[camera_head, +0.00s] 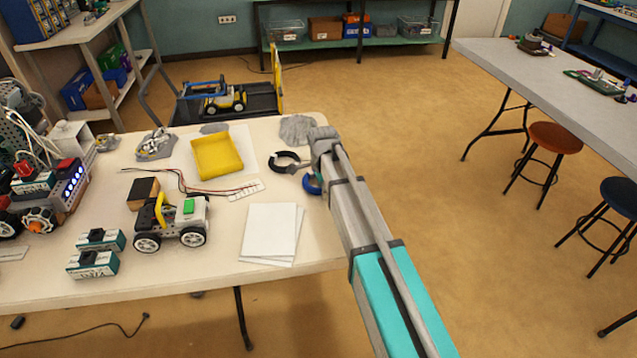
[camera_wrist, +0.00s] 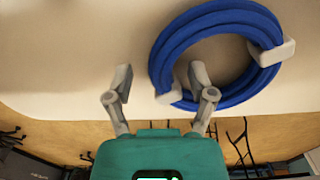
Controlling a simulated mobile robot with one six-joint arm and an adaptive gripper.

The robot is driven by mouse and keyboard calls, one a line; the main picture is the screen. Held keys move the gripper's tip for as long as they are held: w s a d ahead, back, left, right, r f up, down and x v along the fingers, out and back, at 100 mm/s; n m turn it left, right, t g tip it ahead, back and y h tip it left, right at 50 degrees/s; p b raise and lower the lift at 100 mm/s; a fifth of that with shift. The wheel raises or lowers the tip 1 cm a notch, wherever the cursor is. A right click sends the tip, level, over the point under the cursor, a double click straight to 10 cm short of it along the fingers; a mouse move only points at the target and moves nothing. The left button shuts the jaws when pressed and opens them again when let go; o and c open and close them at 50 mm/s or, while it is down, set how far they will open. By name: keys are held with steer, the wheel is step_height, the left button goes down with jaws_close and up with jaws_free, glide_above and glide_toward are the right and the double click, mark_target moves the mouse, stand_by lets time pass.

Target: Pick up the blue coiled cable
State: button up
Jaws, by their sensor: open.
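The blue coiled cable (camera_wrist: 190,36) lies on the table near its edge, bound with two pale ties. In the head view only a small part of the blue cable (camera_head: 312,184) shows beside my arm, which hides the rest. My gripper (camera_wrist: 158,85) is open and empty in the wrist view. Its right finger overlaps the lower left part of the coil in the picture, near one pale tie; I cannot tell whether they touch. Its left finger is to the left of the coil. In the head view the fingers are hidden behind my arm.
On the white table (camera_head: 225,280), a black coil (camera_head: 285,167) lies just left of the blue one. A grey cloth (camera_head: 298,129), yellow tray (camera_head: 217,156), white sheets (camera_head: 270,232) and a wheeled robot (camera_head: 171,221) are also there. Open floor lies right of the table.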

steer(key=shift+c, duration=0.2)
jaws_close()
steer(key=shift+r, duration=0.15)
stand_by(0.4)
step_height(320, 180, up, 3)
steer(key=p, duration=0.3)
steer(key=s+a+r+p, duration=0.3)
steer(key=s+r+p, duration=0.6)
steer(key=s, duration=0.4)
steer(key=shift+s+r+p, duration=0.3)
steer(key=shift+r+p, duration=0.05)
steer(key=shift+p, duration=0.15)
steer(key=shift+a, duration=0.1)
